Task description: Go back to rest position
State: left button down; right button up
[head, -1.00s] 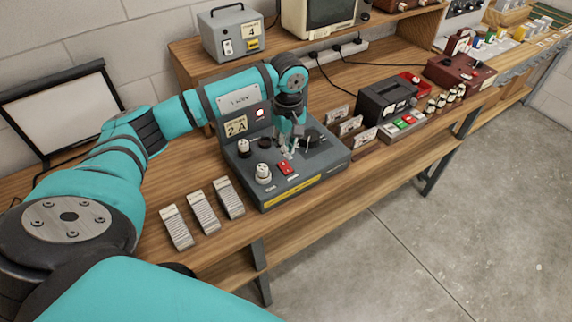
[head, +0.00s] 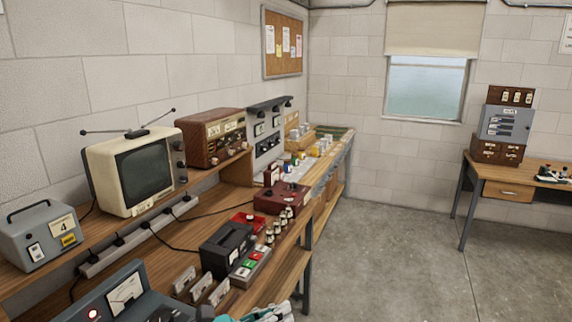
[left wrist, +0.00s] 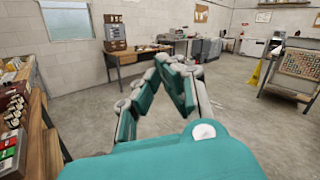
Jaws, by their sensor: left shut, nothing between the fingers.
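My left gripper (head: 262,313) shows only in part at the bottom edge of the head view, in front of the workbench. In the left wrist view its teal and grey fingers (left wrist: 168,62) come together at the tips, with nothing between them. Behind them are open floor and a far wooden desk (left wrist: 135,68). My right gripper is in neither view.
The workbench (head: 165,265) along the left wall holds a grey device (head: 100,300), a black recorder (head: 228,250) and a dark red box (head: 280,198). A television (head: 140,172) stands on the shelf. The concrete floor (head: 385,245) is clear. A yellow sign (left wrist: 256,72) stands at right.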

pick_arm(q)
jog(key=w+a+n+t+y, duration=0.2)
jog(key=a+n+t+y, duration=0.95)
jog(key=n, duration=1.35)
jog(key=s+a+f+n+g+y, duration=0.4)
jog(key=f+n, duration=0.2)
jog(key=f, duration=0.1)
jog(key=s+a+f+n+g+y, duration=0.3)
jog(key=s+a+f+n, duration=0.1)
jog(key=f+n, duration=0.25)
jog(key=s+f+n+g+h, duration=0.1)
jog(key=s+f+n+g, duration=0.3)
jog(key=s, duration=0.5)
jog(key=s+f+n+g, duration=0.2)
jog(key=s+f+g, duration=0.35)
jog(key=s, duration=0.35)
notch_tip(320, 180, down, 28)
jog(key=s+g+b, duration=0.1)
jog(key=b, duration=0.2)
jog(key=s+a+f+g+b, duration=0.1)
jog(key=s+a+f, duration=0.1)
jog(key=s+f, duration=1.5)
notch_tip(320, 180, down, 2)
jog(key=shift+a+f, duration=0.1)
jog(key=shift+a, duration=0.15)
